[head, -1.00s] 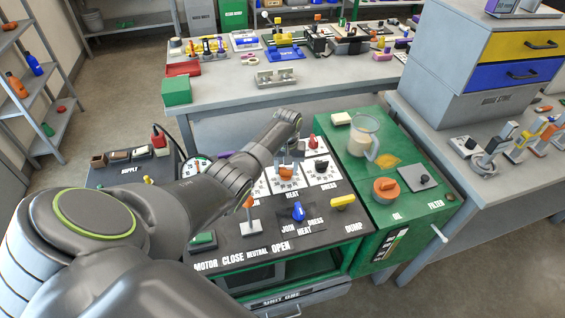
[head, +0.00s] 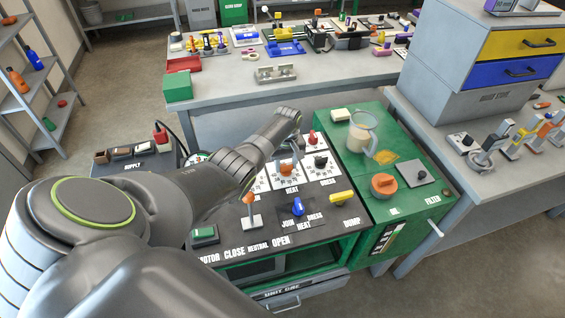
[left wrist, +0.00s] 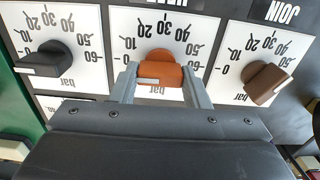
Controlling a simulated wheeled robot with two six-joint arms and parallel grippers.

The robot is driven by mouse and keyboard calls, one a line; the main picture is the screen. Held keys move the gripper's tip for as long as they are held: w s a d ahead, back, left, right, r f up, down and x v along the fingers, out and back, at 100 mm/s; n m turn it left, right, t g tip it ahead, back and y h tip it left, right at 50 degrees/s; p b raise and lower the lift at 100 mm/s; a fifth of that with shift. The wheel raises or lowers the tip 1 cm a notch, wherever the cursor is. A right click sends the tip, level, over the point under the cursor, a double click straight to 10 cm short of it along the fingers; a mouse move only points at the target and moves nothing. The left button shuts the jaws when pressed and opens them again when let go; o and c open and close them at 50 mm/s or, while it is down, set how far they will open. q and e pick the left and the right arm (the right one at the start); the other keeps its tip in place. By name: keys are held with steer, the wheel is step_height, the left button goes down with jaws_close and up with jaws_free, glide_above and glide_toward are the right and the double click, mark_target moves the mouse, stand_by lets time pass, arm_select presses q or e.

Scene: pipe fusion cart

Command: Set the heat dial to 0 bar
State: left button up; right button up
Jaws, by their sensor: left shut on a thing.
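The heat dial is an orange knob (left wrist: 160,70) on a white scale plate in the middle of the left wrist view; it also shows in the head view (head: 286,168). My left gripper (left wrist: 159,82) has one finger on each side of the knob and is shut on it. It also shows in the head view (head: 287,160), over the panel. A white mark on the knob points left, close to the 0 of the scale. My right gripper is in neither view.
A black dial (left wrist: 45,60) stands left of the heat dial and a brown dial (left wrist: 267,84) right of it in the left wrist view. In the head view, an orange-topped lever (head: 249,200), a blue knob (head: 297,207) and a yellow knob (head: 342,198) stand on the cart's front.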

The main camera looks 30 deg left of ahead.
mark_target(285, 164)
arm_select(q)
steer(key=shift+a, duration=0.15)
steer(key=o, duration=0.8)
steer(key=shift+o, duration=0.9)
steer(key=shift+r, duration=0.5)
step_height(285, 164, up, 5)
steer(key=shift+r+p, duration=0.15)
steer(key=shift+p, duration=0.55)
step_height(285, 164, up, 11)
steer(key=b, duration=0.1)
steer(key=shift+a+r, duration=0.1)
steer(key=shift+r, duration=0.05)
